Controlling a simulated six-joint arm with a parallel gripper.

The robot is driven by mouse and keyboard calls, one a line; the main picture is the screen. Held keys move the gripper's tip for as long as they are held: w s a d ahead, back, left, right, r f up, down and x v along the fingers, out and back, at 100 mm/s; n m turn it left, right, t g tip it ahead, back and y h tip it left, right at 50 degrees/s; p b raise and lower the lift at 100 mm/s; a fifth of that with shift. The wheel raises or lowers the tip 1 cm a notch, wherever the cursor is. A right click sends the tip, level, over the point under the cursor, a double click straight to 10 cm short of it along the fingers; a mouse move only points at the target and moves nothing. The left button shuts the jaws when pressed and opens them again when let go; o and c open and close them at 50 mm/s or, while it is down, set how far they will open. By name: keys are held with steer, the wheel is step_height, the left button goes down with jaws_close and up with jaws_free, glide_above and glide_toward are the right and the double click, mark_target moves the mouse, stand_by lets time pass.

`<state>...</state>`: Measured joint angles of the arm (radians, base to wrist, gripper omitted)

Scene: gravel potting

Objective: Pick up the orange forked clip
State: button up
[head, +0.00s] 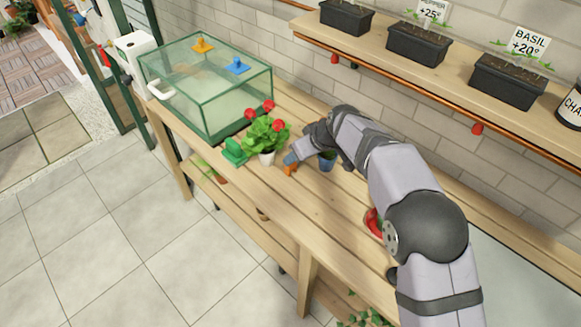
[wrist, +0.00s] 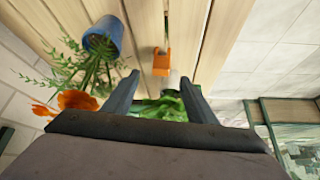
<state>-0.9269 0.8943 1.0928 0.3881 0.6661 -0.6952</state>
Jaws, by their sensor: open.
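The orange forked clip (head: 290,169) is on the wooden bench, right at the tip of my gripper (head: 291,159) in the head view. In the wrist view the clip (wrist: 161,63) lies on the slats just beyond the gap between my two fingertips (wrist: 159,77). The fingers are spread apart with nothing held between them. I cannot tell how high they are above the bench. My gripper partly covers the clip in the head view.
A blue pot (wrist: 103,37) with a plant is close beside the clip; it also shows in the head view (head: 327,163). A red-flowered plant (head: 265,135) and a green object (head: 235,152) stand left of it. A glass case (head: 205,85) stands beyond.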

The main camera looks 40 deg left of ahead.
steer(key=shift+p+x, duration=1.55)
steer(key=shift+x, duration=1.95)
steer(key=shift+s+d, duration=0.1)
steer(key=c, duration=1.2)
